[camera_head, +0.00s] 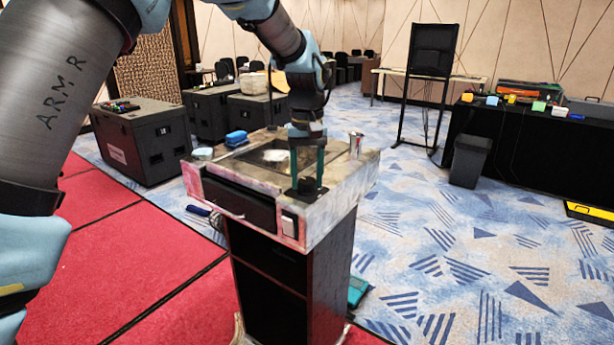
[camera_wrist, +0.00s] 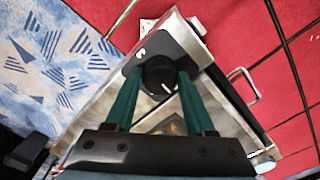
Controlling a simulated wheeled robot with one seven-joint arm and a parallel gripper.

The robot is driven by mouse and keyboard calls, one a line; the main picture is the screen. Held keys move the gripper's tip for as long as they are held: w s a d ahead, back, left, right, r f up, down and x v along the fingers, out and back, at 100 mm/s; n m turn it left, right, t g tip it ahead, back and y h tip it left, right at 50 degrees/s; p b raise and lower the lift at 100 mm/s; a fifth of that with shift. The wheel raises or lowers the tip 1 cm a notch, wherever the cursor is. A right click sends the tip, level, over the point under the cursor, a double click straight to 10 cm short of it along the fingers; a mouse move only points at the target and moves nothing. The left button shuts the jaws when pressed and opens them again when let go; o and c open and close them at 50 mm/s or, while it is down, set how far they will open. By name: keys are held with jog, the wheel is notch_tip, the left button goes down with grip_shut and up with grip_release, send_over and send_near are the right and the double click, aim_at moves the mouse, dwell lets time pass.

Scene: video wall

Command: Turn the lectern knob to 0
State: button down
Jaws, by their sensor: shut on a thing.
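The lectern (camera_head: 345,185) stands in the middle of the head view, with a worn, pale top. The round black knob (camera_wrist: 158,75) sits on a dark plate (camera_wrist: 190,50) near the lectern's front edge. A small white mark shows on the plate beside the knob; I cannot read it, and no pointer on the knob is clear. My gripper (camera_wrist: 159,82) points down with its green fingers on either side of the knob, shut on it. In the head view my gripper (camera_head: 307,178) hides most of the knob.
A metal cup (camera_head: 355,145) stands at the lectern's right rear, and a blue cloth-like item (camera_head: 236,138) at its left rear. A drawer with a handle (camera_head: 238,203) is on the front. Black cases (camera_head: 145,140) stand left. Carpet on the right is mostly clear.

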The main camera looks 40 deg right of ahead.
aim_at(306, 180)
jog(key=shift+d+r+n, duration=0.1)
jog(key=shift+n, duration=0.5)
jog(key=shift+c, duration=1.3)
grip_release()
notch_tip(306, 180, up, 11)
jog(key=b, duration=0.2)
jog(key=shift+w+f, duration=0.1)
jog(key=shift+f, duration=0.1)
